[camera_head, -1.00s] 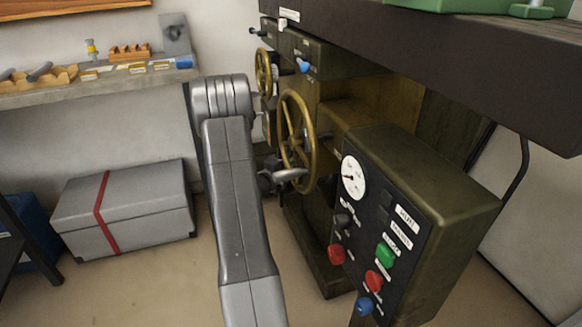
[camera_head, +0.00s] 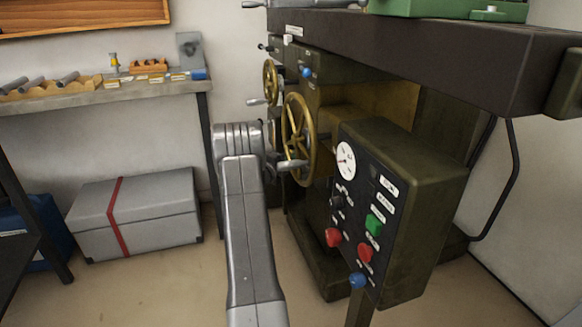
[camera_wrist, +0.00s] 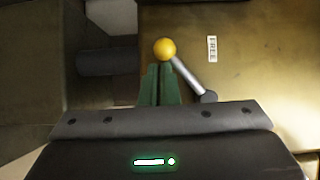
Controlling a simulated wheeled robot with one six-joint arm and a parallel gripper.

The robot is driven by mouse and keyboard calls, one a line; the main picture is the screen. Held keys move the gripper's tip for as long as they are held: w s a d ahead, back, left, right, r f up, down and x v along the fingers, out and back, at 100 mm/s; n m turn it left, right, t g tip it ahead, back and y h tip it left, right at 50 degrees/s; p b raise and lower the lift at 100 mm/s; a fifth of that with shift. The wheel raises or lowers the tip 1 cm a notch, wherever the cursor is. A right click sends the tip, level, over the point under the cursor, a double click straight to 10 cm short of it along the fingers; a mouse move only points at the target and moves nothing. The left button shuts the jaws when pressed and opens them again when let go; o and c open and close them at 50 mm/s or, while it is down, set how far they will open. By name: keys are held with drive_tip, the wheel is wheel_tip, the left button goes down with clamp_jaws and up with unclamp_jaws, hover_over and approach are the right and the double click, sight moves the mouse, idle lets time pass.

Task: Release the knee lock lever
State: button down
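In the wrist view a lever with a yellow ball knob (camera_wrist: 165,49) and a grey rod (camera_wrist: 190,76) lies against an olive machine face. The rod runs down and right from the ball to a dark pivot (camera_wrist: 208,97). A label reading FREE (camera_wrist: 212,49) is to the right of the ball. My gripper (camera_wrist: 159,68) has green fingers close together, with their tips just below the ball and left of the rod. Nothing shows between them. Whether the tips touch the knob is unclear. In the head view my arm hides the gripper, and I cannot make out this lever.
The olive milling machine has brass handwheels (camera_head: 298,140) and a control box (camera_head: 408,205) to the right of my arm. Its dark table (camera_head: 440,50) overhangs. A grey chest (camera_head: 150,215) stands on the floor at left, below a workbench (camera_head: 110,97). Bare floor lies between.

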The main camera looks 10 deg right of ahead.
drive_tip(key=shift+w+a+r+m+t+h+b, duration=0.15)
drive_tip(key=shift+w+r+m+b, duration=0.3)
drive_tip(key=shift+b, duration=0.35)
drive_tip(key=shift+w+a+r+m+t+h+b, duration=0.1)
drive_tip(key=shift+w+r+m+t+h+b, duration=0.1)
drive_tip(key=shift+w+b, duration=0.45)
drive_tip(key=shift+r, duration=0.1)
